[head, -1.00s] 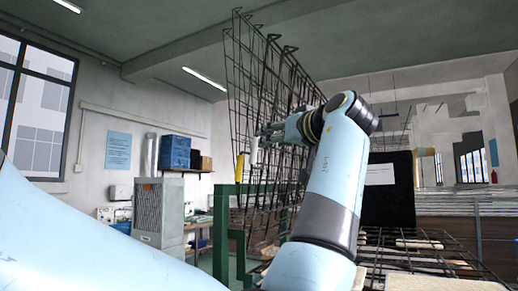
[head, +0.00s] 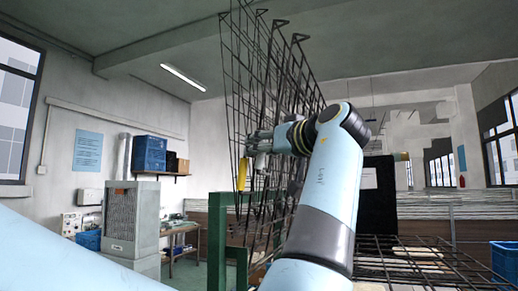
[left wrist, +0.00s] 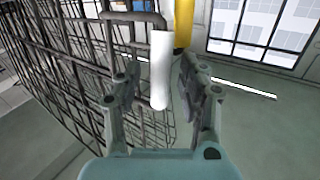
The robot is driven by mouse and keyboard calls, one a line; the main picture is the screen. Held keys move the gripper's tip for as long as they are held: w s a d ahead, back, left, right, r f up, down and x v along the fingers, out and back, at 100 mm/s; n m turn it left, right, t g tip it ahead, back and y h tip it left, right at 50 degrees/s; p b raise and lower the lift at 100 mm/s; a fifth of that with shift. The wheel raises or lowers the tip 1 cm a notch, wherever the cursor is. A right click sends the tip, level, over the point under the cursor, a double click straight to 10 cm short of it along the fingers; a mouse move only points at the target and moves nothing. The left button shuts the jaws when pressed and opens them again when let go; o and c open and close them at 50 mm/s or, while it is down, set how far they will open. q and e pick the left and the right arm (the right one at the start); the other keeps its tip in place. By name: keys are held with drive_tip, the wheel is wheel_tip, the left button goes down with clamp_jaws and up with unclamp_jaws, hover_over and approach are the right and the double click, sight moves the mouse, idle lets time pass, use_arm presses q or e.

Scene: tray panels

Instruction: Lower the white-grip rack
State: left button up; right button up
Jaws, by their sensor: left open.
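The white grip (left wrist: 161,70) is a pale sleeve on a dark wire rack. In the left wrist view it lies between the two fingers of my open left gripper (left wrist: 160,82), with the jaws not closed on it. A yellow grip (left wrist: 183,24) is just beyond it, and it also hangs low on the racks in the head view (head: 242,175). The wire racks (head: 232,75) stand steeply upright. My left gripper (head: 252,146) is at their left side in the head view, where the white grip is hard to make out. My right gripper is not in view.
A green frame (head: 216,240) stands below the racks. Another wire rack (head: 400,258) lies flat at the lower right, with a black panel (head: 378,195) behind it. A grey cabinet (head: 130,220) and blue crates (head: 150,153) are at the left wall.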

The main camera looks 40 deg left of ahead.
use_arm(q)
drive_tip(key=shift+d, duration=0.1)
drive_tip(key=shift+c, duration=0.9)
clamp_jaws()
drive_tip(key=shift+w+f, duration=0.1)
drive_tip(key=shift+w, duration=0.05)
